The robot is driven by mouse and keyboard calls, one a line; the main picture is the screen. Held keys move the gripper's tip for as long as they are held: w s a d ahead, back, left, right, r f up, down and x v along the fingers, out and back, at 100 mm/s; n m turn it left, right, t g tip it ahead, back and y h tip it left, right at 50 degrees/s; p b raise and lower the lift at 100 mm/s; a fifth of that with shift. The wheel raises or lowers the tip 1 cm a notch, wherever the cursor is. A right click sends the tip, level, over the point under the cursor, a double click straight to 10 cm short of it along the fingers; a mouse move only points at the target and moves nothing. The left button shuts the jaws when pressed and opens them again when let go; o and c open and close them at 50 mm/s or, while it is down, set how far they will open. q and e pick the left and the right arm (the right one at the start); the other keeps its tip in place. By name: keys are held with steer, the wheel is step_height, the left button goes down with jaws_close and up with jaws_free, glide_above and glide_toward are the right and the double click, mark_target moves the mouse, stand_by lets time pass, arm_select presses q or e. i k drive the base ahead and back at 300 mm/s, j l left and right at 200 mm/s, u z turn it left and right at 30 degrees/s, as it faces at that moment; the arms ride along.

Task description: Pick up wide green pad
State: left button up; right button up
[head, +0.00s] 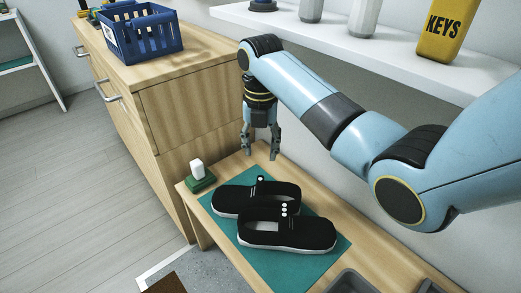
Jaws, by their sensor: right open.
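A wide, flat teal-green mat (268,268) lies on the low wooden bench, with a pair of black shoes (290,236) covering much of it. A small, thick green pad (201,185) sits at the bench's left end, with a white block (197,168) on top of it. I cannot tell for certain which green piece is the named pad. My right gripper (260,150) points down, open and empty, above the back of the bench. It is to the right of the small pad and above the shoes, apart from both. My left gripper is out of view.
A wooden cabinet (195,100) with a blue basket (141,33) on top stands left of the bench (337,215). A white shelf (370,40) with a yellow KEYS box (443,30) hangs above my right arm. Grey trays (351,282) sit at the bench's lower right.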

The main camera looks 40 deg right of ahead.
mark_target(201, 177)
steer(key=k+j, duration=0.75)
steer(key=j, duration=0.25)
